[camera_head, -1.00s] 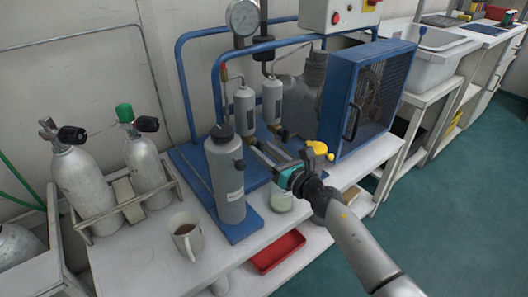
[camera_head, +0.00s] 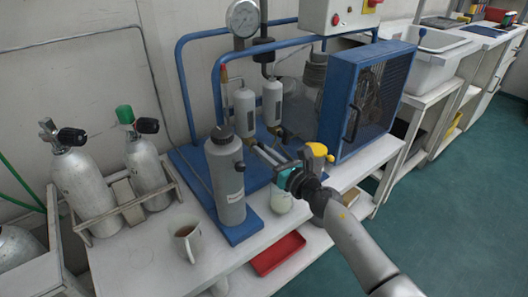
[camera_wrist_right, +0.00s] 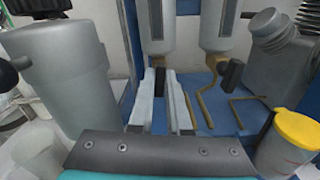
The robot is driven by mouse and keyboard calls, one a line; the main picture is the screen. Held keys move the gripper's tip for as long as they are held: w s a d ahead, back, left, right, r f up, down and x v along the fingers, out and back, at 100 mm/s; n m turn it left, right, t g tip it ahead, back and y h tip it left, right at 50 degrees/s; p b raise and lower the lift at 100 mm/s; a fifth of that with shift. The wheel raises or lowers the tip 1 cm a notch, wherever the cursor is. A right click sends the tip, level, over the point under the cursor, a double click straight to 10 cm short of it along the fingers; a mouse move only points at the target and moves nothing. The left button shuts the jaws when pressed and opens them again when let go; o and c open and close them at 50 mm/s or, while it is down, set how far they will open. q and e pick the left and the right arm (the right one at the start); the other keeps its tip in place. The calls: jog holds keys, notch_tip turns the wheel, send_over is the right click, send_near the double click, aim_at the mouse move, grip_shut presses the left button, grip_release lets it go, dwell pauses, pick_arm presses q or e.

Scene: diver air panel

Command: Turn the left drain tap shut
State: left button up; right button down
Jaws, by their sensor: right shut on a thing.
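Two grey cylinders hang side by side on the blue panel. The left cylinder (camera_head: 244,112) has the left drain tap below it, with a black handle (camera_wrist_right: 160,84) seen in the right wrist view. My right gripper (camera_head: 259,147) reaches in from the lower right, and its two pale fingers (camera_wrist_right: 160,78) are shut on this black handle, one on each side. In the head view the fingers largely hide the handle. The right drain tap (camera_wrist_right: 230,73), also black-handled, is apart from the fingers, to their right. My left gripper is not in view.
A grey bottle (camera_head: 226,180) stands close left of my fingers. A yellow-lidded jar (camera_wrist_right: 288,145) is close on the right. A mug (camera_head: 187,242), a red tray (camera_head: 278,253) and a blue caged fan (camera_head: 365,100) are farther off.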

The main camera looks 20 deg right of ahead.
jog(key=shift+m, duration=0.4)
pick_arm(q)
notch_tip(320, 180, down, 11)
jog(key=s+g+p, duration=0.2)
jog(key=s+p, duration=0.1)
jog(key=p, duration=0.2)
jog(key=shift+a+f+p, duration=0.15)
jog(key=shift+p, duration=0.2)
pick_arm(e)
jog(key=shift+d+f+m, duration=0.1)
jog(key=shift+f+m, duration=0.05)
jog(key=shift+m, duration=7.55)
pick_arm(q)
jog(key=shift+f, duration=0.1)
pick_arm(e)
jog(key=c, duration=0.9)
grip_release()
jog(key=shift+o, duration=0.2)
